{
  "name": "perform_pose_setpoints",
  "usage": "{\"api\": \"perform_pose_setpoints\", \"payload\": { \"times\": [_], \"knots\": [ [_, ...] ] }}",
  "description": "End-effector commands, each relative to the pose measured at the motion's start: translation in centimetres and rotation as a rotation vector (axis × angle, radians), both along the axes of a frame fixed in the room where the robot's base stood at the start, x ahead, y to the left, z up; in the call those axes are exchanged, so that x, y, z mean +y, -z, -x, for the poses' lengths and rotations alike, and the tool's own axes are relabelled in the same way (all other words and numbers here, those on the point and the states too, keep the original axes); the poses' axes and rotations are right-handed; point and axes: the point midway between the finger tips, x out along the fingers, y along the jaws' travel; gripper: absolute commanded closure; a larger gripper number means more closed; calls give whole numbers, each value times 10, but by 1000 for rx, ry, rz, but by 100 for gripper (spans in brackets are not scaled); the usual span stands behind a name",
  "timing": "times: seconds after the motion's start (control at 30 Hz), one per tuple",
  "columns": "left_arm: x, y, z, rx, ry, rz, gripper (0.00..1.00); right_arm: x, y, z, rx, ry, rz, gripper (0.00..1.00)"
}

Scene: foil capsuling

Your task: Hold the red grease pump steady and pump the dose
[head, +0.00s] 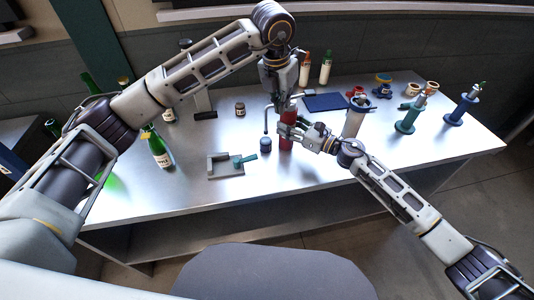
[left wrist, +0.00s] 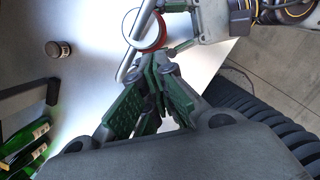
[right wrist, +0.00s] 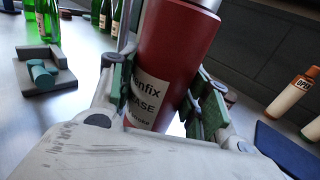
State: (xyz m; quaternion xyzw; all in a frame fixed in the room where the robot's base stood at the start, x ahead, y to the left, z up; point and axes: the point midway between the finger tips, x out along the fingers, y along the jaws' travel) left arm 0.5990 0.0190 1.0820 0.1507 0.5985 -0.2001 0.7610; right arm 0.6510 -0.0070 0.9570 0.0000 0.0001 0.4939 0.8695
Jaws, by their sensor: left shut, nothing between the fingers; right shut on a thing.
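The red grease pump (head: 287,141) stands on the metal table. A pale label shows on its red body in the right wrist view (right wrist: 172,50). My right gripper (head: 290,130) is shut around the pump's body, one finger on each side. My left gripper (head: 281,106) is shut and empty, directly above the pump's top. In the left wrist view its closed fingertips (left wrist: 163,72) are beside the pump's red rim (left wrist: 151,42). A bent metal spout tube (left wrist: 135,52) runs past the rim. The pump head is partly hidden by my left gripper in the head view.
A small blue jar (head: 266,144) and a grey fixture (head: 217,165) with a teal part stand left of the pump. A green bottle (head: 158,149) is farther left. A white cylinder (head: 354,120), a dark blue pad (head: 325,102) and blue stands (head: 459,110) are to the right. The front right tabletop is clear.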

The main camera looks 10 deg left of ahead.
Motion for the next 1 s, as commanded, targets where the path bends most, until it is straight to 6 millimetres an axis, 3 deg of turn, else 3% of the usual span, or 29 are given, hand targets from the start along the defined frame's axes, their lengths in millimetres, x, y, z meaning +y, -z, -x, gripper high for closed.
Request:
{"api": "perform_pose_setpoints", "payload": {
  "times": [0.7, 1.0],
  "knots": [
    [33, 81, 72, -1, -432, -16, 100, 0, 0, 0, 0, 1, 0, 94],
    [39, 95, 89, -6, -522, -9, 100, 0, 0, 0, 0, 1, 0, 94]
  ]
}}
